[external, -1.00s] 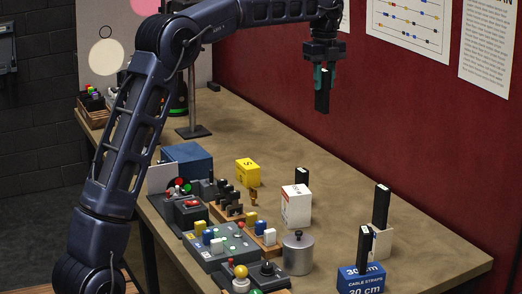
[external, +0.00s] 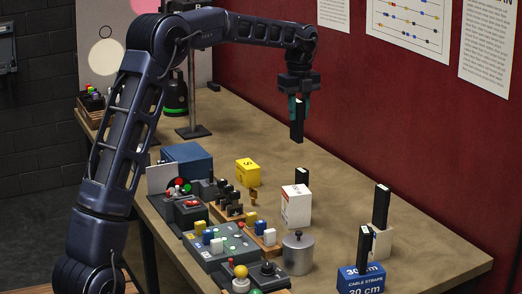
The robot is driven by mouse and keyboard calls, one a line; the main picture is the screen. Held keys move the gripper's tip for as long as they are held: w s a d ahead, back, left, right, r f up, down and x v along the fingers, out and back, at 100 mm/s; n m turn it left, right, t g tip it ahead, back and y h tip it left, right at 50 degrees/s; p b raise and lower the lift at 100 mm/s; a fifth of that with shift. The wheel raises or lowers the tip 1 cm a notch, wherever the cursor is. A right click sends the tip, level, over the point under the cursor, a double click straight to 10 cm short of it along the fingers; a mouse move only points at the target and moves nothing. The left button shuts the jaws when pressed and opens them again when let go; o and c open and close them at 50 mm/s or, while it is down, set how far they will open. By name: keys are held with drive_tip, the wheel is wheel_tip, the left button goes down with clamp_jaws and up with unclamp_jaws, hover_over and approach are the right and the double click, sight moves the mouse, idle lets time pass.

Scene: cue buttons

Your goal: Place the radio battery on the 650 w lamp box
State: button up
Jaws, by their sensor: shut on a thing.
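My gripper (external: 299,105) is shut on a black upright battery (external: 297,130) and holds it in the air above the table, over the area behind the white box. A white box with red print (external: 296,208) stands mid-table; its print is too small to read, so I cannot tell if it is the 650 w lamp box. A similar black battery (external: 302,178) stands upright at the white box's far side; whether it is on the box or behind it is unclear.
A metal canister (external: 298,255), button panels (external: 222,245) and a yellow box (external: 247,172) stand nearby. The table's right-back area is clear.

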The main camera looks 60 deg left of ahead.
sight(299, 121)
wheel_tip(299, 121, down, 15)
drive_tip(key=shift+r, duration=0.1)
idle(0.5)
drive_tip(key=shift+f, duration=0.2)
drive_tip(key=o, duration=1)
wheel_tip(299, 121, up, 12)
drive_tip(key=shift+f, duration=0.2)
drive_tip(key=shift+r, duration=0.35)
